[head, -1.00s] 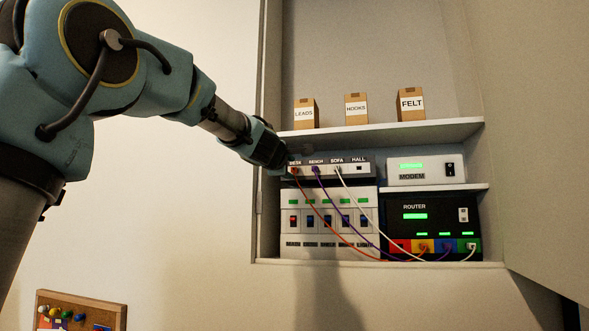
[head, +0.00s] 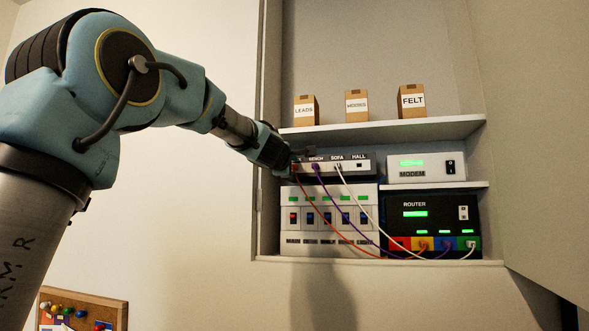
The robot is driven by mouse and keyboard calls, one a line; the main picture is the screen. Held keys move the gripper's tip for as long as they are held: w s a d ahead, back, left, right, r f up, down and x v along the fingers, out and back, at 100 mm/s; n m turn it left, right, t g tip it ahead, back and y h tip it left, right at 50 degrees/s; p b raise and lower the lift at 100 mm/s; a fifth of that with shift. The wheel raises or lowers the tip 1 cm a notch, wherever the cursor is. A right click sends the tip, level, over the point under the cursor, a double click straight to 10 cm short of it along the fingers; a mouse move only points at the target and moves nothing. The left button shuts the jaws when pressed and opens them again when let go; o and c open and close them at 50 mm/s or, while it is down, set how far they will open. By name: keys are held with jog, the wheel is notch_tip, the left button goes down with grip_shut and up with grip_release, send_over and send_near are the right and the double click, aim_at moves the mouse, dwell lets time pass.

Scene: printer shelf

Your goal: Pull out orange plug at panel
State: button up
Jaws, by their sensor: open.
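The panel (head: 348,168) is a grey strip with labelled sockets on top of the white breaker box, at the left of the shelf. An orange cable (head: 318,206) runs from its leftmost socket down to the router. The orange plug at the panel is mostly hidden by my gripper (head: 293,160), which is open at the panel's left end, over the first label. I cannot tell whether the fingers touch the plug. A purple plug (head: 316,167) and a white plug (head: 338,167) sit in the sockets marked BENCH and SOFA. The HALL socket is empty.
The breaker box (head: 330,240) with several switches stands below the panel. The router (head: 430,212) and modem (head: 428,168) are at the right. Three small boxes, LEADS (head: 306,111), a middle one (head: 357,106) and FELT (head: 411,101), stand on the upper shelf. The purple and white cables hang close beside the orange one.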

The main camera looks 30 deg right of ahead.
jog(key=shift+c, duration=0.4)
grip_shut()
dwell(0.4)
jog(key=shift+a, duration=0.1)
dwell(1.0)
jog(key=shift+b+v, duration=0.95)
jog(key=shift+v, duration=1.95)
